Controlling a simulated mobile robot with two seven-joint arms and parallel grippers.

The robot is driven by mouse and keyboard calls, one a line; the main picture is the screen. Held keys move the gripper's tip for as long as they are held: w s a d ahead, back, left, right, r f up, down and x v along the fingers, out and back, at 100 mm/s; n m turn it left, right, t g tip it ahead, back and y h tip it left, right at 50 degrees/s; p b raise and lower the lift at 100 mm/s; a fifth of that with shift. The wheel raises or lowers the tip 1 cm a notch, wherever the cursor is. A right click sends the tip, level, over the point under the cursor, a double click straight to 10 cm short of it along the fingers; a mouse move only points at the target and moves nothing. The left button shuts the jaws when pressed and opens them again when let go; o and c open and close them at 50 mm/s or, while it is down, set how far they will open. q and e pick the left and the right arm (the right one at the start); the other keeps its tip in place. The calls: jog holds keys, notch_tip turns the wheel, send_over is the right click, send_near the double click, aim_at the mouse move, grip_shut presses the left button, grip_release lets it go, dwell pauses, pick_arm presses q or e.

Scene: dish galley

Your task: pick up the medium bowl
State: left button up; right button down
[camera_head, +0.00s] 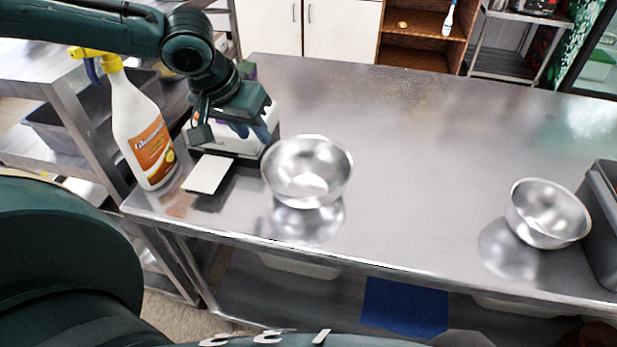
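The larger-looking bowl (307,172) is left of centre near the front edge and looks empty. The smaller-looking bowl (548,213) is at the right. I cannot tell for certain which one is the medium bowl. My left gripper (234,132) points down just left of the larger-looking bowl, above and in front of a white box. Its fingers look spread apart, with nothing seen held between them; the one nearer the bowl is hard to make out. My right gripper is not in view.
A spray bottle (143,130) with a yellow head stands at the counter's left end. A dark grey bin (602,225) stands right of the smaller-looking bowl. The middle and back of the counter (430,140) are clear.

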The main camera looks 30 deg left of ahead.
aim_at(269, 153)
pick_arm(q)
jog(key=b+x, duration=0.1)
jog(key=x, duration=0.7)
jog(key=shift+w+d+f, duration=0.1)
jog(key=shift+w+d, duration=0.05)
grip_shut()
dwell(0.4)
